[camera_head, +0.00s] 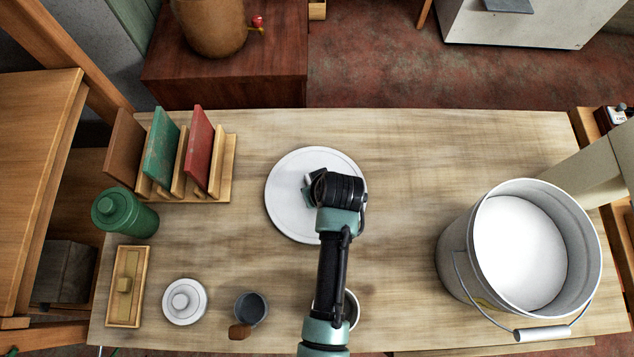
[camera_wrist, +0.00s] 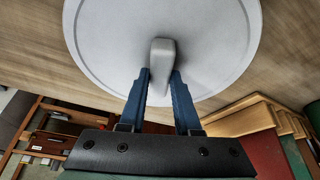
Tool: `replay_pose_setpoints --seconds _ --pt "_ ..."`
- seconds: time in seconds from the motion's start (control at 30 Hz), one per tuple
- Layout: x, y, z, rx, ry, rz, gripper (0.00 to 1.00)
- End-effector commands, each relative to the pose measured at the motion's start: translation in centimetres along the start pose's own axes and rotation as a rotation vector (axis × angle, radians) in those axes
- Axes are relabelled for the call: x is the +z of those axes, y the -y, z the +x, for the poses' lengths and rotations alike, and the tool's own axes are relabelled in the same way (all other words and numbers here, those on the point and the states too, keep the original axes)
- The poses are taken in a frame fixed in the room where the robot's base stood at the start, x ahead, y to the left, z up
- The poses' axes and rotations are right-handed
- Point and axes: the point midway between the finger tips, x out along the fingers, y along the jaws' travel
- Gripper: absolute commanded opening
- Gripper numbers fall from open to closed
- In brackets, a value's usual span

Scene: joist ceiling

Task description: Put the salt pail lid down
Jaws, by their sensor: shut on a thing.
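The salt pail lid (camera_head: 285,205), a pale round disc, is over the middle of the table in the head view. In the wrist view the lid (camera_wrist: 105,40) fills the upper middle, with a pale grey knob (camera_wrist: 162,52) on its face. My gripper (camera_head: 312,185) is shut on this knob; its blue fingers (camera_wrist: 161,85) sit on either side of it. I cannot tell whether the lid touches the tabletop or is slightly above it. The grey-white salt pail (camera_head: 455,255) stands open at the right, full of white salt (camera_head: 520,255), its handle hanging at the front.
On the table (camera_head: 400,140) are a wooden rack (camera_head: 212,190) with upright boards, a green canister (camera_head: 125,215), a wooden box (camera_head: 127,290), a small white lidded dish (camera_head: 185,302) and a dark cup (camera_head: 250,308). A bowl (camera_head: 352,308) is partly behind my arm. Bare table lies between lid and pail.

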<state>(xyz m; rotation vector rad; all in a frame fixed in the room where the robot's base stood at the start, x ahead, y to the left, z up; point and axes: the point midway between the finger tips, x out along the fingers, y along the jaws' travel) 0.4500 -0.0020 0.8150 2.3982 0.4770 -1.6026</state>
Motion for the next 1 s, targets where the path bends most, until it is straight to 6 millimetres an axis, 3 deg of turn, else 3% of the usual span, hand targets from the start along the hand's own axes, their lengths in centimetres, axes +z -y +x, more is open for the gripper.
replay_pose_setpoints --seconds 0.07,0.1,0.23,0.67,1.0 --pt "0.1 0.0 0.3 0.000 0.000 0.000 0.00" --pt "0.1 0.0 0.2 0.000 0.000 0.000 0.39" --pt "0.1 0.0 0.2 0.000 0.000 0.000 0.61" --pt "-0.1 0.0 -0.8 0.000 0.000 0.001 0.61" --pt "-0.2 0.0 -7.2 0.002 -0.003 0.000 0.61"
